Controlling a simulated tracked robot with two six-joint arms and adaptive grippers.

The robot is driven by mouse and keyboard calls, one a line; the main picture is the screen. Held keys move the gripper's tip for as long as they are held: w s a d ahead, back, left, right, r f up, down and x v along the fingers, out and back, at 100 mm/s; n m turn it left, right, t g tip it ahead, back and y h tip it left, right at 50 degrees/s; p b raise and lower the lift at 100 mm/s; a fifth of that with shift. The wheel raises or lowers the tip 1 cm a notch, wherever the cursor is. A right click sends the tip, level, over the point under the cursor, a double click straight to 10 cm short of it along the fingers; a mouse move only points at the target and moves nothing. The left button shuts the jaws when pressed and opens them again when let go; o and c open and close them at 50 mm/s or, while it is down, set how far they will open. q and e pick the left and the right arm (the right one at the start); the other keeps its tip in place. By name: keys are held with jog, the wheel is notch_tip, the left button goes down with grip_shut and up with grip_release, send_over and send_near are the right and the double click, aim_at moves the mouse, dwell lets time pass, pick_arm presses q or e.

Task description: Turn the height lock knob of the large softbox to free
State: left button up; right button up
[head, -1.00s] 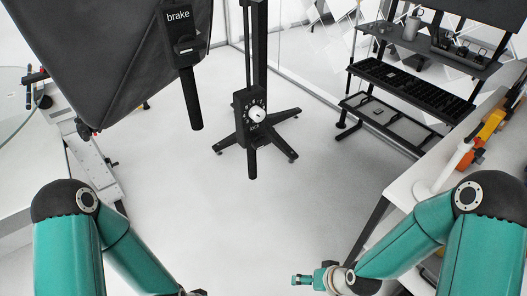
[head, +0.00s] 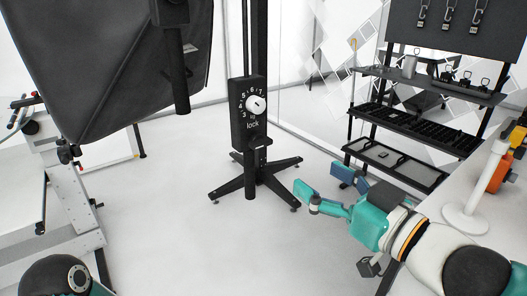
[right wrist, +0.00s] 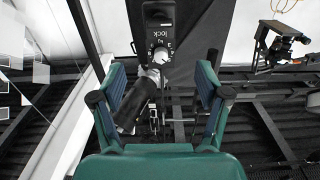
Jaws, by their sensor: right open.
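The white round lock knob (head: 255,105) sits on a black box (head: 250,140) marked "lock", with numbers around the dial, on a black upright stand. In the right wrist view the knob (right wrist: 160,56) shows upside down, ahead of and between my fingers. My right gripper (head: 328,185) is open and empty, lower and to the right of the knob in the head view, apart from it. Its two fingers also flank the gap in the right wrist view (right wrist: 158,88). The large dark softbox (head: 120,60) hangs at the upper left. My left gripper is out of view.
A black handle (head: 181,70) hangs in front of the softbox. The stand's feet (head: 270,182) spread on the floor. A black shelf rack (head: 410,115) stands at the right, with a white table (head: 460,180) in front. The floor in the middle is clear.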

aim_at(264, 144)
jog(key=b+x, duration=0.1)
jog(key=x, duration=1.4)
jog(key=shift+w+a+f, duration=0.1)
